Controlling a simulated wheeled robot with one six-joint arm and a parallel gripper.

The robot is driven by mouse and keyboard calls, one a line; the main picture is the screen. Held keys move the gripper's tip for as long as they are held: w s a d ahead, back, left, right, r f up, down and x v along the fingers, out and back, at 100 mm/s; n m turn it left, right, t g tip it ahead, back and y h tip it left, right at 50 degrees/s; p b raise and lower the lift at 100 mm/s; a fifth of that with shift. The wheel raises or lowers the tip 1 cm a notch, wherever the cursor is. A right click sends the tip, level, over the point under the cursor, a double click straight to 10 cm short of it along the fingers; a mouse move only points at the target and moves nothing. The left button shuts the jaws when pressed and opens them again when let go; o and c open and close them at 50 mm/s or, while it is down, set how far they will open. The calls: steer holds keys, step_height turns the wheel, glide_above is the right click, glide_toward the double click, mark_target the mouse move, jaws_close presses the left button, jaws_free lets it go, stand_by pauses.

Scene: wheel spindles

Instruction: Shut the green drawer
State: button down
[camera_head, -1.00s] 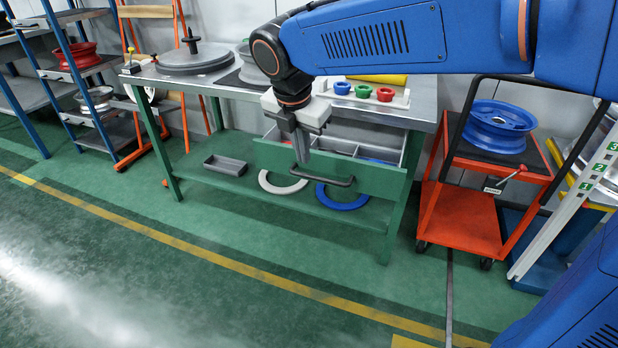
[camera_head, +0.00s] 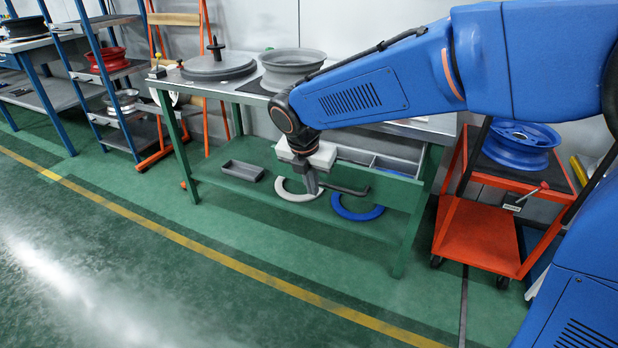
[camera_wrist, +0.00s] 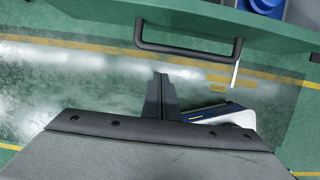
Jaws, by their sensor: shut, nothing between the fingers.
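The green drawer (camera_head: 390,187) under the workbench top stands pulled out. Its compartments show from above, and its front carries a dark bar handle (camera_head: 345,189). In the wrist view the green drawer front (camera_wrist: 230,22) crosses the top, with the handle (camera_wrist: 188,50) across the upper middle. My gripper (camera_head: 311,190) is shut and empty, pointing down in front of the drawer near the handle's left end. In the wrist view my gripper (camera_wrist: 162,78) lies just below the handle, with a gap visible between them. The drawer's left part is hidden behind my gripper.
The green workbench (camera_head: 176,140) bears a grey disc (camera_head: 218,66) and a grey wheel rim (camera_head: 292,68). Its lower shelf holds a grey tray (camera_head: 243,171), a white ring (camera_head: 290,194) and a blue ring (camera_head: 355,214). An orange cart (camera_head: 478,232) stands right. The floor in front is clear.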

steer(key=w, duration=0.1)
steer(key=w+d, duration=0.1)
steer(key=shift+w+f, duration=0.25)
steer(key=shift+w, duration=0.1)
steer(key=w+d, duration=0.3)
steer(key=w, duration=0.5)
steer(key=w+d, duration=0.3)
steer(key=w, duration=0.5)
steer(key=w+d, duration=0.3)
steer(key=w, duration=0.5)
steer(key=shift+w, duration=0.3)
steer(key=shift+w+d+r, duration=0.15)
steer(key=shift+w, duration=0.35)
steer(key=shift+w+r, duration=0.1)
